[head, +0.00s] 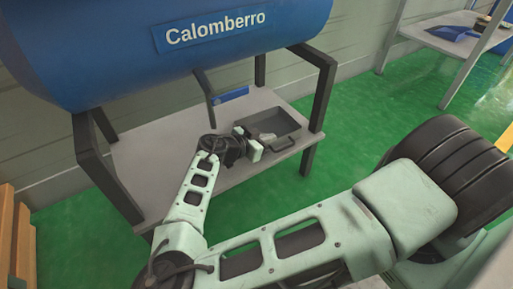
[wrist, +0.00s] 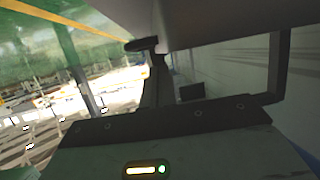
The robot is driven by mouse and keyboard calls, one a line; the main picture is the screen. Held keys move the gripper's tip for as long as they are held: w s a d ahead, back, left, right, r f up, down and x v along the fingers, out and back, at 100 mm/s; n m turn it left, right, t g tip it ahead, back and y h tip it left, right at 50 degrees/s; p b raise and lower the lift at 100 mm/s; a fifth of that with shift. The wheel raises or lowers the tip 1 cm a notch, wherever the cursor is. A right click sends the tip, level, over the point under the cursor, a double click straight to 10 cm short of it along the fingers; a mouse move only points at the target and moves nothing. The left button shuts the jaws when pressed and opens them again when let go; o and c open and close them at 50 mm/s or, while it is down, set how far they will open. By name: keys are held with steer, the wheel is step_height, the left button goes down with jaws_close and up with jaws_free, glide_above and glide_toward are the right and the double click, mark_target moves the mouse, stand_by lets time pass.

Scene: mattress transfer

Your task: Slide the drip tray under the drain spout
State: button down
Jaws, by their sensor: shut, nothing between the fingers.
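The drip tray (head: 290,122), a shallow dark grey pan with a loop handle at its front, lies on the grey shelf under the blue tank. A small pale object appears to be at its left end, partly behind my gripper. The drain spout (head: 206,86) is a dark pipe hanging from the tank, with a blue lever (head: 232,95) beside it. The tray sits to the right of the spout and nearer the front. My gripper (head: 255,150) is shut and empty at the tray's left front corner; whether it touches the tray cannot be told.
The blue tank (head: 120,50) rests on a dark frame whose legs (head: 325,95) flank the shelf (head: 165,140). Bare shelf lies left of my gripper. A wooden crate or pallet (head: 15,235) stands at lower left. Another table (head: 440,40) stands at back right; green floor lies between.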

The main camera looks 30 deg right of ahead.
steer(key=x, duration=0.2)
steer(key=r+b+x, duration=0.1)
steer(key=x, duration=0.1)
steer(key=shift+d+f, duration=0.1)
steer(key=shift+d, duration=0.35)
steer(key=shift+a+f+b, duration=0.1)
steer(key=shift+f+b, duration=0.45)
steer(key=shift+b, duration=0.3)
steer(key=shift+f, duration=0.1)
steer(key=s+a, duration=0.1)
steer(key=a, duration=0.6)
steer(key=s+a+b, duration=0.1)
steer(key=a, duration=0.6)
steer(key=s+a, duration=0.1)
steer(key=a, duration=0.6)
steer(key=shift+a, duration=0.4)
